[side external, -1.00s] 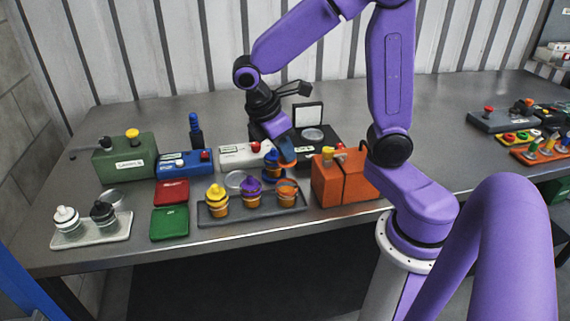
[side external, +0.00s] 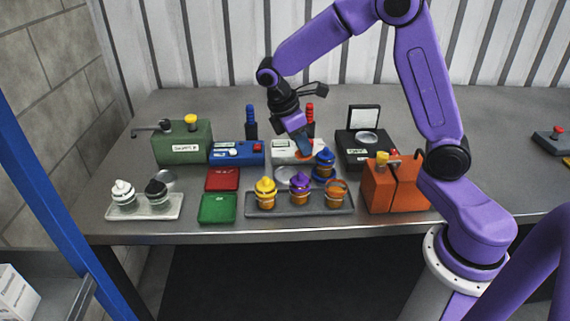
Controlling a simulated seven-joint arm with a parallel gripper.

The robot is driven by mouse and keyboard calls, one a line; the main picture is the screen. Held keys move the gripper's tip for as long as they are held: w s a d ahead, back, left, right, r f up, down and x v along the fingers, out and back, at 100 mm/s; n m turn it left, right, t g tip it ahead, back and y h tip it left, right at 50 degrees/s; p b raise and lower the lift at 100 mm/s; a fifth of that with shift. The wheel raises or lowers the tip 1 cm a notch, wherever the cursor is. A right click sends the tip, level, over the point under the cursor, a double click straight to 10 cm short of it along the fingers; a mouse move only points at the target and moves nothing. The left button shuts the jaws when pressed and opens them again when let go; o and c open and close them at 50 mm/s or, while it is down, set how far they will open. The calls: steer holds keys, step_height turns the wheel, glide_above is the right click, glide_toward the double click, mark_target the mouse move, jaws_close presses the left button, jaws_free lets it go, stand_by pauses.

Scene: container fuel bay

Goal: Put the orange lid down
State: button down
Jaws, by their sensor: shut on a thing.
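My gripper (side external: 305,150) is shut on the orange lid (side external: 314,155), which shows only as a small orange patch at the fingertips. The rest of the lid is hidden by the fingers and a blue-lidded jar (side external: 324,168). The gripper points down over the white box (side external: 286,155), just left of and behind the blue-lidded jar. I cannot tell whether the lid touches anything. An orange jar with an open-looking top (side external: 337,195) stands at the right of the dark grey tray (side external: 283,211), beside purple-lidded (side external: 299,189) and yellow-lidded (side external: 265,193) jars.
An orange box (side external: 381,192) stands right of the tray, and a black box with a raised panel (side external: 353,152) behind it. Left are red (side external: 222,179) and green (side external: 217,208) pads, a blue box (side external: 237,153) and a green box (side external: 183,146). Table at the back right is clear.

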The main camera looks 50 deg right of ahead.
steer(key=w+f, duration=0.6)
steer(key=shift+f, duration=0.25)
steer(key=shift+s+f, duration=0.1)
steer(key=shift+f, duration=1.35)
steer(key=shift+f, duration=0.15)
steer(key=c, duration=1.1)
jaws_free()
